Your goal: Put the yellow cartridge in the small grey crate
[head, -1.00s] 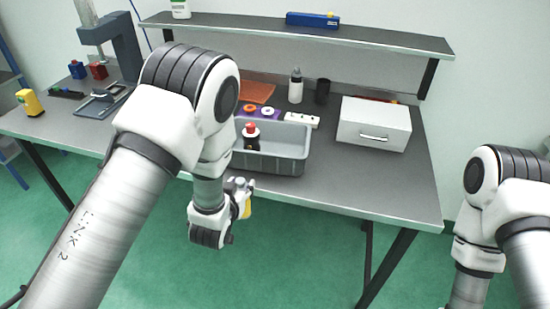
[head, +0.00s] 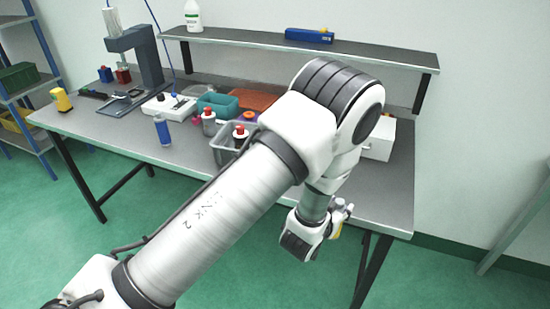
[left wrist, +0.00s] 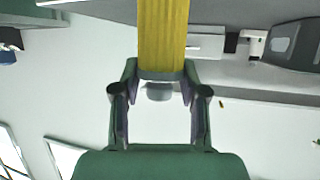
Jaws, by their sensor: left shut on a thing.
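My left gripper (head: 338,217) is shut on a yellow cartridge (left wrist: 163,38), out in front of the table's front edge. The cartridge stands out between the two fingertips in the left wrist view; in the head view only a little yellow shows. The small grey crate (head: 222,157) stands on the table, to the left of the gripper in the head view. A dark bottle with a red cap (head: 240,137) shows in the crate. My right gripper is out of view.
On the table (head: 100,130) are a blue can (head: 162,130), a grey red-capped bottle (head: 208,122), a teal bin (head: 217,103) and a white box (head: 380,140). A yellow object (head: 61,99) stands at the far left. A raised shelf (head: 370,58) runs along the back.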

